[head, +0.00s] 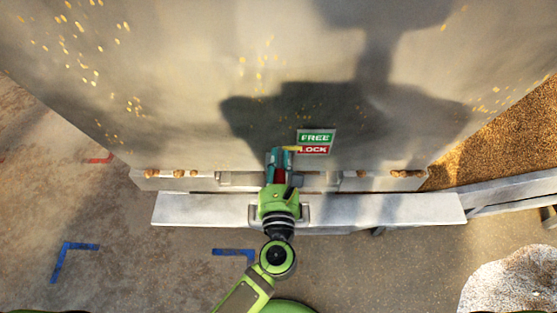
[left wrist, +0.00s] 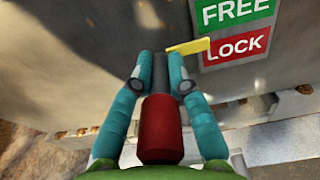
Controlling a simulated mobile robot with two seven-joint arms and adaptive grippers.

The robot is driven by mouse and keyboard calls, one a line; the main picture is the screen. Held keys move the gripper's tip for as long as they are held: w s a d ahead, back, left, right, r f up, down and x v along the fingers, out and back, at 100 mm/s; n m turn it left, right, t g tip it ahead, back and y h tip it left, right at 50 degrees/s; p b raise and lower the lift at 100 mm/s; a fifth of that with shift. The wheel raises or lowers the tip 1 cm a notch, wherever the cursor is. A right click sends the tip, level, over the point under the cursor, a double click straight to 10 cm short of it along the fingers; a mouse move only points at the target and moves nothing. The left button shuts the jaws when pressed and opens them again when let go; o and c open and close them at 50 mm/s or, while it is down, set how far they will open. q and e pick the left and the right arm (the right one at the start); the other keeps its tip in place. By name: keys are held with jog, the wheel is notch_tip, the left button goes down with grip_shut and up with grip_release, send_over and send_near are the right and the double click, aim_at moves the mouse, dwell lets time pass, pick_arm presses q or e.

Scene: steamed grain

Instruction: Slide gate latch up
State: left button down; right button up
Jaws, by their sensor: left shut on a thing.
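The gate latch shows in the left wrist view as a dark upright bar with a red handle (left wrist: 160,128) and a yellow pointer (left wrist: 188,47) at its top. The pointer tip lies beside the top of the red LOCK label (left wrist: 235,47), just under the green FREE label (left wrist: 233,10). My left gripper (left wrist: 160,84) is shut on the latch, with one teal finger on each side. In the head view my left gripper (head: 279,160) is at the metal wall, left of the label plate (head: 315,142). My right gripper is not in view.
The large metal wall (head: 180,80) fills the upper head view. A metal ledge (head: 400,209) runs below the latch. Grain (head: 510,135) lies at the right, and a pale sack-like heap (head: 512,280) is at the lower right. Blue floor marks (head: 75,250) show at the left.

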pick_arm(q)
jog(key=shift+w+r+p, duration=0.15)
jog(key=shift+r+p, duration=0.6)
jog(key=shift+r, duration=0.45)
jog(key=c, duration=1.1)
grip_release()
jog(key=shift+f, duration=0.1)
jog(key=shift+s+f, duration=0.1)
jog(key=shift+s, duration=0.1)
